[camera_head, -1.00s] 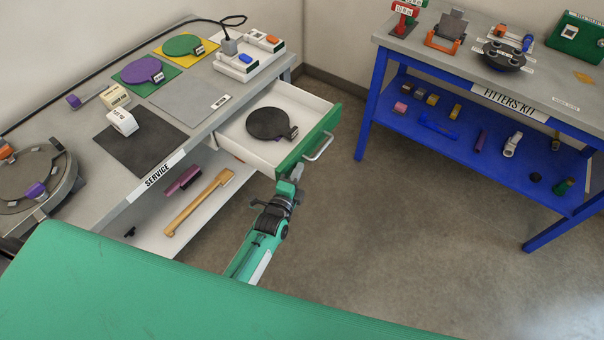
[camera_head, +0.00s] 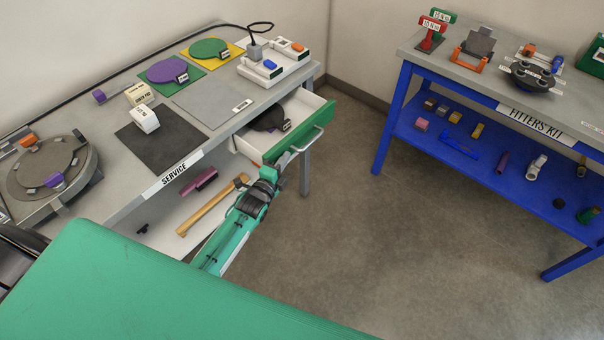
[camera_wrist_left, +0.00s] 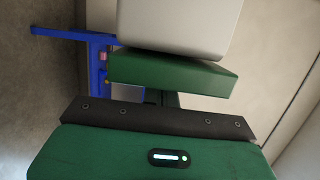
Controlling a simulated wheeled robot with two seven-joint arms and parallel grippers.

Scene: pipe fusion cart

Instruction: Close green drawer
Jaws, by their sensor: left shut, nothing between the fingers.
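The green drawer (camera_head: 304,133) under the grey service table is partly open, its white inside and a dark disc (camera_head: 270,120) showing. The disc is partly hidden under the table edge. A pale bar handle (camera_head: 308,141) is on the drawer's green front. My left gripper (camera_head: 281,161) is shut and empty, at the near left end of the drawer front; whether it touches cannot be told. The left wrist view shows a green panel (camera_wrist_left: 172,75), seemingly the drawer front, close ahead of the gripper body. My right gripper is not in view.
The service table (camera_head: 212,104) bears coloured discs, white boxes and a round fixture (camera_head: 48,176). A wooden-handled tool (camera_head: 208,207) and a purple brush lie on its lower shelf. A blue-framed fitters table (camera_head: 405,125) stands at right, with open floor between.

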